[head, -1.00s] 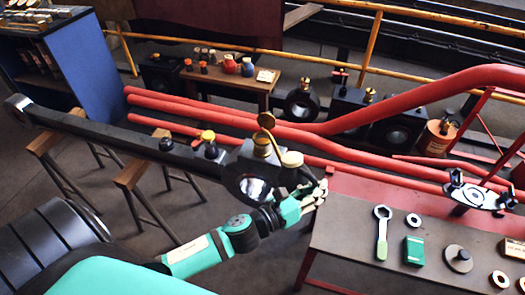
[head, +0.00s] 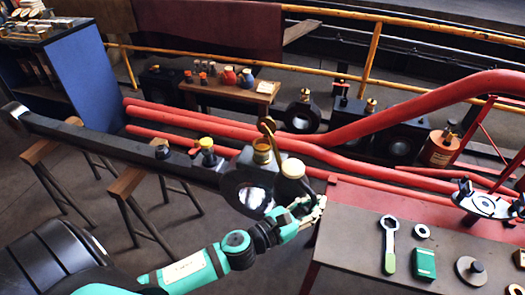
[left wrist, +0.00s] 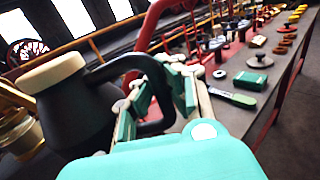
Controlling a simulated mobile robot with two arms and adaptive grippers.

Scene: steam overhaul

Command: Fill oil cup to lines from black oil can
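The black oil can (left wrist: 75,120) with a cream lid is held by its looped handle in my left gripper (left wrist: 165,95). In the head view the oil can's lid (head: 292,168) is just right of the brass oil cup (head: 261,151), whose round lid stands open on top of the black rod end. My left gripper (head: 312,208) is at the can's right side. The brass cup also shows at the left edge of the left wrist view (left wrist: 15,138). The oil level, the cup's lines and the spout tip cannot be made out. My right gripper is out of view.
The long black rod (head: 90,137) lies on wooden trestles (head: 125,185). A yellow-topped cup (head: 206,143) stands along it. Red pipes (head: 230,130) run behind. A bench (head: 350,235) at right bears a spanner (head: 389,243), a green box (head: 424,263) and round parts.

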